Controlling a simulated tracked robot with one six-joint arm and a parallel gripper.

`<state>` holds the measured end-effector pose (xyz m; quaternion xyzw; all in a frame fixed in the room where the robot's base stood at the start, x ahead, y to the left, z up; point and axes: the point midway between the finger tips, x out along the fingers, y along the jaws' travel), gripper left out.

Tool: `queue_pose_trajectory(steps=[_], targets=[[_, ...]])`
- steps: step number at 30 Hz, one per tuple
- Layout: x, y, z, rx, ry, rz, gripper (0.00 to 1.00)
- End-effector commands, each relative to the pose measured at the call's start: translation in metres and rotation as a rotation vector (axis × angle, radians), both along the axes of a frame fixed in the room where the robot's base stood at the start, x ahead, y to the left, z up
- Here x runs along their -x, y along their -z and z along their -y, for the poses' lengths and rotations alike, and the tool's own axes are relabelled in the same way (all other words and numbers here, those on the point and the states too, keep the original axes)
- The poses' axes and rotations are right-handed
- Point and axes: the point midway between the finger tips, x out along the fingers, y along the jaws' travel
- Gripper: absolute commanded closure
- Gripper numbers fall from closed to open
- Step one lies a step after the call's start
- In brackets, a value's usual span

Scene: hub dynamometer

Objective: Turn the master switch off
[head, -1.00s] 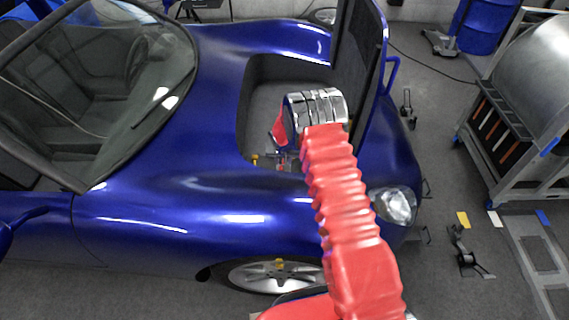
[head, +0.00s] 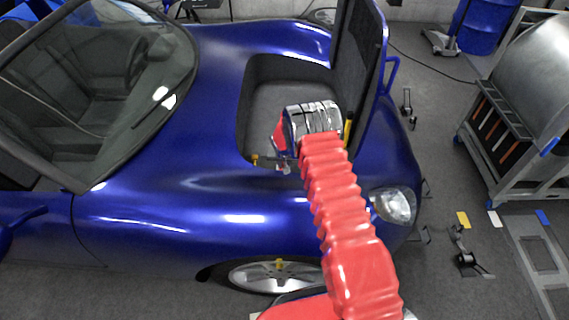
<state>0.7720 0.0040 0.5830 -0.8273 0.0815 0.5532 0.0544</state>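My arm in its red ribbed sleeve reaches into the open front compartment (head: 262,85) of the blue car. Its chrome wrist end, with my gripper (head: 284,150) beyond it, is low in the compartment near its front-left part. The wrist hides most of the gripper, so I cannot tell if the fingers are open or shut, or whether they touch anything. A small dark bar with a yellow end (head: 254,160) lies at the compartment's near edge, close to the gripper. I cannot make out the master switch; it may be hidden behind my wrist.
The raised lid (head: 358,75) stands close to the right of my wrist. A yellow upright piece (head: 348,131) shows between them. The car's blue fender (head: 200,190) and headlight (head: 394,205) lie under and beside my arm. A metal cart (head: 510,150) stands at right.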

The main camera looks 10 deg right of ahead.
Motion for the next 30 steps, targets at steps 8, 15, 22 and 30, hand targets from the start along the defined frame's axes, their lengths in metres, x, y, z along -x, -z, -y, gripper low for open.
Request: queue_pose_trajectory(steps=[8,15,22,30], targets=[[0.0000,-0.0001,-0.0001,0.000,0.000,0.000,1.00],[0.0002,-0.0002,0.0017,0.000,-0.001,-0.001,1.00],[0.0002,-0.0002,0.0008,0.001,-0.018,-0.001,1.00],[0.0001,-0.0003,0.0013,-0.001,-0.074,0.000,1.00]])
